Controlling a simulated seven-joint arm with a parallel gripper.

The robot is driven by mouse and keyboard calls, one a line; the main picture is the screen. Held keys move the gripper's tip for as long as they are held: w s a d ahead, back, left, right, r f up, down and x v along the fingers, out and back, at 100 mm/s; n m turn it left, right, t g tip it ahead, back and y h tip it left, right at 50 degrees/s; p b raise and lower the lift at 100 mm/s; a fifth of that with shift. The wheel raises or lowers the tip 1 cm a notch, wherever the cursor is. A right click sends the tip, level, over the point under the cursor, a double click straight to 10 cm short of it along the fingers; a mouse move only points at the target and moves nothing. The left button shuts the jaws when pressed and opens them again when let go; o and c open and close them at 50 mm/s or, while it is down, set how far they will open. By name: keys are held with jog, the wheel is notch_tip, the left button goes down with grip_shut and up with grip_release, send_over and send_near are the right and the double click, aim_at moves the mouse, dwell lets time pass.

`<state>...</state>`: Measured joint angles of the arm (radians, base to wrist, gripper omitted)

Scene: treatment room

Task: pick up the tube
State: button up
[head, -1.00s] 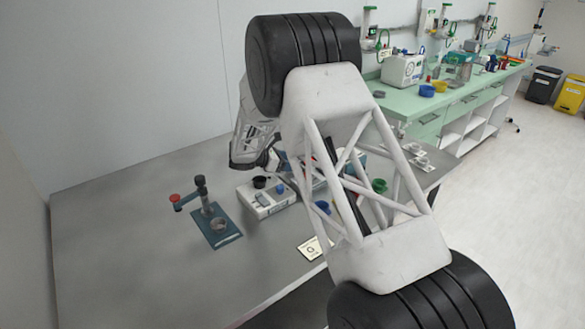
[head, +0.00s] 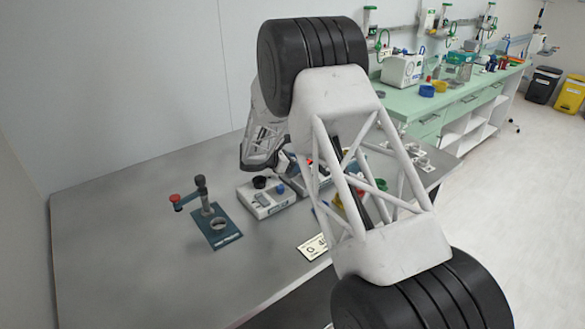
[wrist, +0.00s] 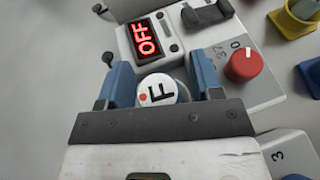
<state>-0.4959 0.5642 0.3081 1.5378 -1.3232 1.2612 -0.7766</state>
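In the wrist view, a round white cap (wrist: 157,91) marked with a black F and a red dot sits between my fingers. It looks like the top of a tube; the body below it is hidden. My gripper (wrist: 159,77) has a blue finger on each side of the cap. The fingers are apart, with a gap showing on the cap's right; contact on the left is unclear. In the head view my own arm hides the gripper tips and the tube.
A white device with a red OFF display (wrist: 146,38) and a red knob (wrist: 246,65) is close to my fingers. A teal-based stand (head: 217,226), a white device (head: 266,199) and a card (head: 312,246) are on the grey table (head: 120,245). Its left part is clear.

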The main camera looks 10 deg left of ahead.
jog(key=c, duration=0.9)
jog(key=shift+c, duration=0.2)
jog(key=shift+r, duration=0.1)
jog(key=shift+r, duration=1.45)
jog(key=shift+s+d+r, duration=0.1)
jog(key=shift+s+r, duration=0.15)
jog(key=s+d, duration=0.2)
jog(key=s, duration=0.5)
jog(key=s+d+r, duration=0.1)
jog(key=s+d, duration=0.1)
jog(key=s, duration=0.5)
jog(key=shift+s+d+r, duration=0.2)
jog(key=shift+s+d, duration=0.15)
jog(key=shift+d, duration=0.05)
jog(key=shift+w+d, duration=0.1)
